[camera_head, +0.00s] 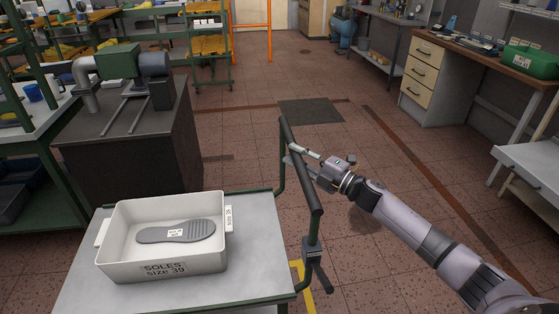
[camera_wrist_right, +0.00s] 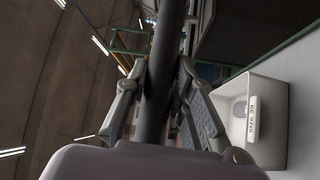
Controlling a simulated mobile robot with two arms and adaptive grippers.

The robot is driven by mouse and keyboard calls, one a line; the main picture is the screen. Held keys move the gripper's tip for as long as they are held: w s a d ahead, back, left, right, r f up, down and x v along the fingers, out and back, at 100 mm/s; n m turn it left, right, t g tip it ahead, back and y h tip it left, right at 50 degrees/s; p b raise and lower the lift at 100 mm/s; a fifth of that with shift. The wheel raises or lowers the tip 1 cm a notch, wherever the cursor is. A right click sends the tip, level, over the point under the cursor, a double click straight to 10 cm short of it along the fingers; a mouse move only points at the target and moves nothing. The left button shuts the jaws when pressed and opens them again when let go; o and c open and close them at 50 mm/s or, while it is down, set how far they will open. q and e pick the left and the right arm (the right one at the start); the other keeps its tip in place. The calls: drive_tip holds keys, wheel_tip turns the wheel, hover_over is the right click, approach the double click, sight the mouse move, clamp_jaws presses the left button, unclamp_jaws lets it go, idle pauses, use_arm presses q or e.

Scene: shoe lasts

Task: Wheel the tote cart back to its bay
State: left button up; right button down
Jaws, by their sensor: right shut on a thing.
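The tote cart (camera_head: 262,245) has a grey top with a green frame and stands at the bottom of the head view. Its dark push handle (camera_head: 308,190) rises on the cart's right side. My right gripper (camera_head: 291,153) is shut on this handle. In the right wrist view, the handle (camera_wrist_right: 164,50) passes between both fingers. A white tote (camera_head: 160,265) labelled "SOLES SIZE 39" sits on the cart with a grey sole (camera_head: 177,232) in it. The tote also shows in the wrist view (camera_wrist_right: 277,105). My left gripper is not in view.
A dark cabinet (camera_head: 130,150) with a machine on top stands just behind the cart at left. A drawer bench (camera_head: 430,85) and a pale table (camera_head: 530,150) line the right. Yellow tape (camera_head: 304,290) marks the floor beside the cart. Open tiled floor with a dark mat (camera_head: 310,111) lies beyond.

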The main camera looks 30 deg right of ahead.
drive_tip(key=s+d+b, duration=0.1)
drive_tip(key=d, duration=0.6)
drive_tip(key=shift+s, duration=0.4)
drive_tip(key=c, duration=1.8)
unclamp_jaws()
drive_tip(key=shift+d, duration=0.1)
drive_tip(key=shift+o, duration=1.2)
drive_tip(key=shift+s+d, duration=0.25)
drive_tip(key=shift+d, duration=0.15)
drive_tip(key=shift+o, duration=1)
drive_tip(key=shift+w+a, duration=0.1)
drive_tip(key=shift+a, duration=0.2)
drive_tip(key=v, duration=1.2)
